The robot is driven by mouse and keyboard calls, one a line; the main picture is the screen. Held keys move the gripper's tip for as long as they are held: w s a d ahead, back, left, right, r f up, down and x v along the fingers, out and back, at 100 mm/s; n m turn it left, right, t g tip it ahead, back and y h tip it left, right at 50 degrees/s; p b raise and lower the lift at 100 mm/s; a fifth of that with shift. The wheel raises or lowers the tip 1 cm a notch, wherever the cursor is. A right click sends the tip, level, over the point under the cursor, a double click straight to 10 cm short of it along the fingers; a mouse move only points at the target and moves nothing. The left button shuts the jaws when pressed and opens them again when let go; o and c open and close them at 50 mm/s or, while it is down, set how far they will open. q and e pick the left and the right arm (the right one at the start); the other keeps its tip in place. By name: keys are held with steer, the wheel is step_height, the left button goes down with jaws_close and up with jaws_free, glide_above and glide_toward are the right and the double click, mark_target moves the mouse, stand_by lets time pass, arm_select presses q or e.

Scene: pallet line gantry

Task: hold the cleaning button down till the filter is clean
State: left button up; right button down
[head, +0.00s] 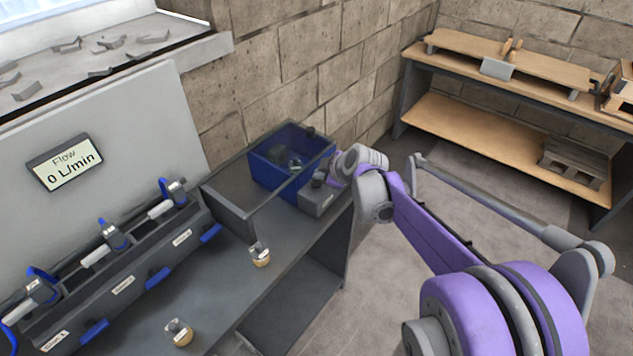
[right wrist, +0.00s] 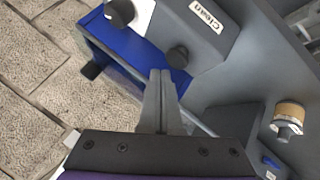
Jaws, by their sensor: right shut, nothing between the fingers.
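A grey box (right wrist: 205,28) with a "Clean" label and a round dark button (right wrist: 178,57) shows in the right wrist view. In the head view the grey box (head: 316,198) sits at the far right end of the bench, beside a blue tub (head: 262,172). My right gripper (right wrist: 160,73) is shut and empty. In the right wrist view its fingertips appear just beside the button; I cannot tell if they touch it. A filter-like part in the tub (head: 295,163) is too small to judge for dirt. My left gripper is not in view.
Two small tan-banded cartridges (head: 260,255) (head: 179,332) stand on the grey bench (head: 215,285). A rack with blue levers (head: 158,277) runs along the left. The display (head: 65,163) reads Flow 0 L/min. A wooden shelf (head: 500,125) stands at the back right.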

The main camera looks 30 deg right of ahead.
mark_target(319, 185)
steer(key=shift+r+p, duration=1.7)
steer(key=shift+r, duration=0.85)
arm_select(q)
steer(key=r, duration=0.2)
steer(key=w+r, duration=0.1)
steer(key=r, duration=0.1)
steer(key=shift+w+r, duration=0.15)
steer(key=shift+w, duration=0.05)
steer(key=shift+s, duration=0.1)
arm_select(e)
steer(key=shift+a+f, duration=0.1)
steer(key=s+a+f+m+g, duration=0.2)
steer(key=s+a+m, duration=0.3)
steer(key=s+a, duration=0.8)
steer(key=s+a+f+m+g, duration=0.1)
steer(key=s+f+m, duration=0.1)
steer(key=s, duration=0.5)
steer(key=s+a+f+m, duration=0.1)
steer(key=s+f+m, duration=0.1)
steer(key=s, duration=0.5)
steer(key=shift+s+f+m+g+h, duration=0.3)
steer(key=shift+f+m+g, duration=0.1)
steer(key=shift+f, duration=0.2)
steer(key=shift+w+a, duration=0.1)
